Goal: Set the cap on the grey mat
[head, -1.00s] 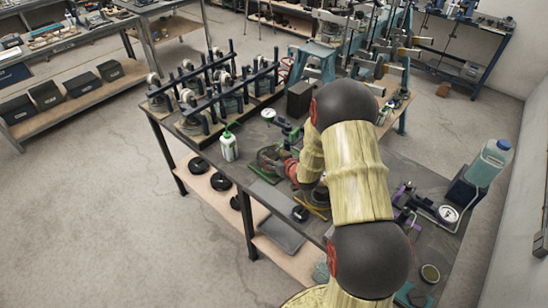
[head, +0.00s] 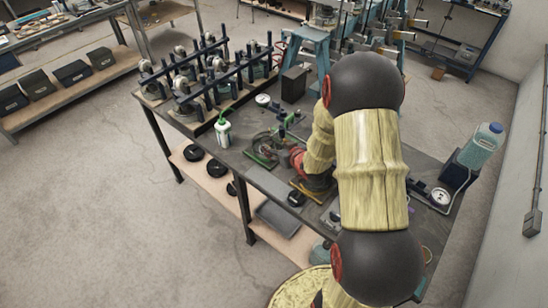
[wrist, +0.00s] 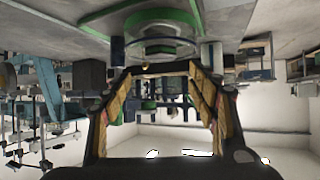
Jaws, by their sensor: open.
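My gripper (wrist: 160,70) is open and empty in the wrist view, with its two fingers spread. A green-rimmed round part on a green base (wrist: 155,20) lies just beyond the fingertips there. In the head view, the green-based part (head: 262,152) stands on the table beside my red wrist section, and my fingers are too small to make out. A lighter grey flat patch (head: 268,183) at the table's front edge looks like the grey mat. A small black round piece (head: 296,198) sits right of it and may be the cap; I cannot tell for sure.
A white bottle with a green tip (head: 223,132) stands left on the table. Dark racks with rollers (head: 210,80) fill the back left. A dial gauge (head: 440,197) and a clear blue-capped container (head: 482,145) stand at the right. My arm hides the table's middle right.

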